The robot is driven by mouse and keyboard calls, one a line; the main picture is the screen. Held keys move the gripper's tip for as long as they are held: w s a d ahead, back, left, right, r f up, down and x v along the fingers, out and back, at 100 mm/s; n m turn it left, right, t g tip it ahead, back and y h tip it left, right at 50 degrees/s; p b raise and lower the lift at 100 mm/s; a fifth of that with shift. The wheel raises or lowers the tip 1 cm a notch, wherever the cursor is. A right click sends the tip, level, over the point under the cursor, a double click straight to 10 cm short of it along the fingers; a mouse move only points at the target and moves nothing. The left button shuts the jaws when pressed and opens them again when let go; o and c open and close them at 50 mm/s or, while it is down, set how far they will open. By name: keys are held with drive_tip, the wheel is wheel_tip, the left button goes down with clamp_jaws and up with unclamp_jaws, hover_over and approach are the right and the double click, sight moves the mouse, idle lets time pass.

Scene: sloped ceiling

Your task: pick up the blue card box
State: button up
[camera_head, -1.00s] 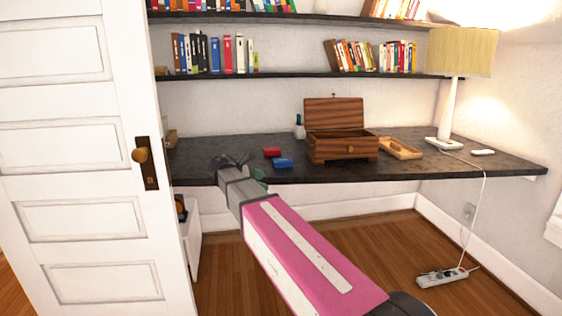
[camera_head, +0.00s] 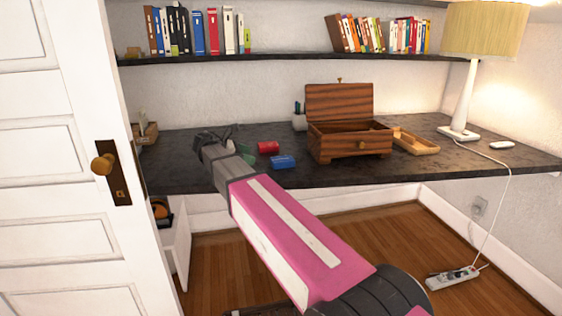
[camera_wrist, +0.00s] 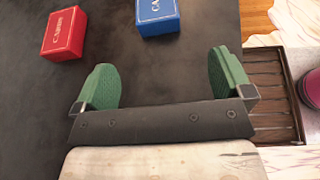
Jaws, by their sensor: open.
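The blue card box (camera_head: 284,162) lies on the dark desk (camera_head: 210,180), just left of the wooden chest. In the wrist view the blue card box (camera_wrist: 157,14) is at the top edge, partly cut off, beyond and between my fingers. A red card box (camera_head: 268,148) lies just behind and left of it; it also shows in the wrist view (camera_wrist: 64,33). My gripper (camera_head: 218,136) is above the desk, left of both boxes. In the wrist view my gripper (camera_wrist: 162,84) has its green fingers spread wide, with only bare desktop between them.
An open wooden chest (camera_head: 345,143) and a wooden tray (camera_head: 416,142) stand right of the boxes. A lamp (camera_head: 470,75) is at the right end. A shelf (camera_head: 290,57) with books hangs above. A white door (camera_head: 50,150) is at left.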

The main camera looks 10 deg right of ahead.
sight(272, 161)
drive_tip(key=x, duration=1)
drive_tip(key=shift+w+f, duration=0.1)
drive_tip(key=shift+w, duration=0.1)
drive_tip(key=c, duration=1.1)
